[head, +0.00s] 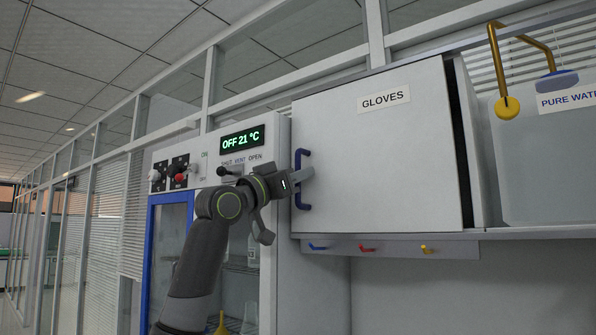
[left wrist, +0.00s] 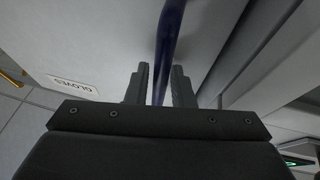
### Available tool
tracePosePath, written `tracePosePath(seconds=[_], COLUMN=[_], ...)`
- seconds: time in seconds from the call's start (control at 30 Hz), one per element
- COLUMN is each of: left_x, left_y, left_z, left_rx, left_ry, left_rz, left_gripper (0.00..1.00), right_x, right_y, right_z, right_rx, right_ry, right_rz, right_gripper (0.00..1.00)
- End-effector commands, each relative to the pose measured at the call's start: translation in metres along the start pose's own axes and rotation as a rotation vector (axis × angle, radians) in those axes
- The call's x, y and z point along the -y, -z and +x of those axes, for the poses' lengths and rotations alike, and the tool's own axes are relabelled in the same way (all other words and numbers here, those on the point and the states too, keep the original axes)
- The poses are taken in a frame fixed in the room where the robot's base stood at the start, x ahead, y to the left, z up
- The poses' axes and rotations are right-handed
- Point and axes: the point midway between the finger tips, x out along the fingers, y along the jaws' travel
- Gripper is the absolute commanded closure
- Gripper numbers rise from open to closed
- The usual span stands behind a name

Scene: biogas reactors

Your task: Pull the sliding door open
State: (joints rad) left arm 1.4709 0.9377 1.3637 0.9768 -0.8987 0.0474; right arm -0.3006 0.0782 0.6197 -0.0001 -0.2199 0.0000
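The sliding door (head: 385,165) is a pale grey panel labelled GLOVES, on a wall cabinet in the head view. A dark strip shows along its right edge. Its blue upright handle (head: 301,180) is near the door's left edge. My left gripper (head: 302,174) is at the handle, coming from the left. In the left wrist view the blue handle (left wrist: 166,50) runs between the two fingers of my left gripper (left wrist: 160,85). The fingers stand apart around it, with narrow gaps seeming to show on both sides. My right gripper is out of view.
A clear pure water container (head: 545,155) with a brass pipe stands right of the cabinet. A rail with coloured hooks (head: 390,247) runs below the door. A unit with a display (head: 242,138), knobs and a blue-framed door (head: 170,225) is at left, behind my arm.

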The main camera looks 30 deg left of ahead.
Motion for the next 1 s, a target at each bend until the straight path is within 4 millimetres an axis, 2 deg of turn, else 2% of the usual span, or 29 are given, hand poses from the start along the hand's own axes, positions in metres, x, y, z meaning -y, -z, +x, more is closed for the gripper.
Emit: tracePosePath(seconds=[0.17, 0.37, 0.7, 0.87, 1.0], left_x=[0.0, 0.0, -0.003, -0.02, -0.051], left_y=[0.0, 0.0, 0.0, -0.002, -0.005], left_z=[0.0, 0.0, 0.0, 0.003, 0.008], left_rx=[0.0, 0.0, 0.0, -0.001, -0.003], left_ry=[0.0, 0.0, -0.001, -0.005, -0.009], left_rz=[0.0, 0.0, 0.0, 0.0, -0.001], left_gripper=[0.79, 1.0, 1.0, 1.0, 1.0], right_x=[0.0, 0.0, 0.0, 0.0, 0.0], right_y=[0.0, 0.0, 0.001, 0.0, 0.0], right_z=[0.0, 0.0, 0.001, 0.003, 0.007], right_rx=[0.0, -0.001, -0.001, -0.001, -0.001], right_ry=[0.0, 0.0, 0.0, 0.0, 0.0], right_rz=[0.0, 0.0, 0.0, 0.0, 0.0], right_gripper=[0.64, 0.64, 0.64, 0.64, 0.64])
